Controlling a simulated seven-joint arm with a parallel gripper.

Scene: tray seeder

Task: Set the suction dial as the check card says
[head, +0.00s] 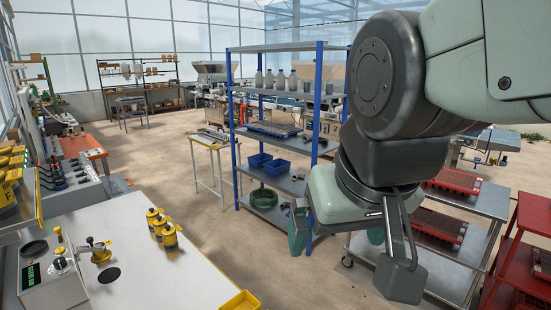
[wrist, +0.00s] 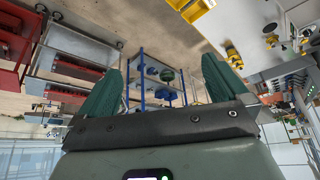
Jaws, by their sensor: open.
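My gripper (head: 335,245) hangs from the arm at the right of the head view, its two green fingers apart and empty. In the wrist view my gripper (wrist: 160,70) is also open, with nothing between the fingers. I cannot make out a suction dial or a check card for certain. A grey panel with several dark knobs (head: 54,172) stands at the left of the head view, too small to read.
A blue-post shelf (head: 270,100) stands behind my gripper. A cart with red trays (head: 440,228) and a red rack (head: 528,225) are at the right. Open floor lies between bench and shelf.

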